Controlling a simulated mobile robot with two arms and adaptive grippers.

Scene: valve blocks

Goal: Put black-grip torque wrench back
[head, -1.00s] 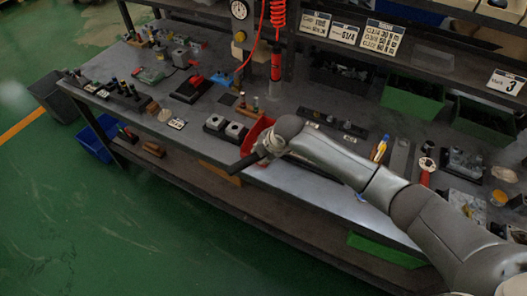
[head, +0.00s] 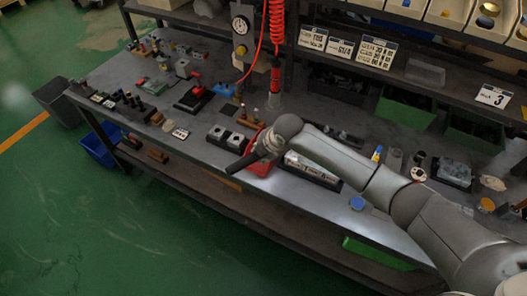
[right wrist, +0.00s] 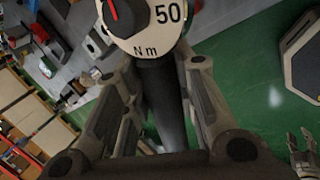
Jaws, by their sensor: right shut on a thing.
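The torque wrench with the black grip (right wrist: 163,100) is in my right gripper (head: 250,160). In the right wrist view its round dial (right wrist: 140,18), marked 50 N m with a red pointer, is at the top. The dark grip runs between the two fingers (right wrist: 155,115), which are shut on it. In the head view the dark handle sticks out to the lower left, over the bench's front edge. A small grey gripper-like hand (right wrist: 303,153) shows at the right wrist view's lower right, probably my left one; its opening is unclear.
On the workbench, a red tray (head: 264,167) is right behind the gripper, with a block with two round sockets (head: 228,138) to its left. A long black tray (head: 315,172) lies below my forearm. A red coiled hose (head: 277,35) hangs behind. Green floor is free in front.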

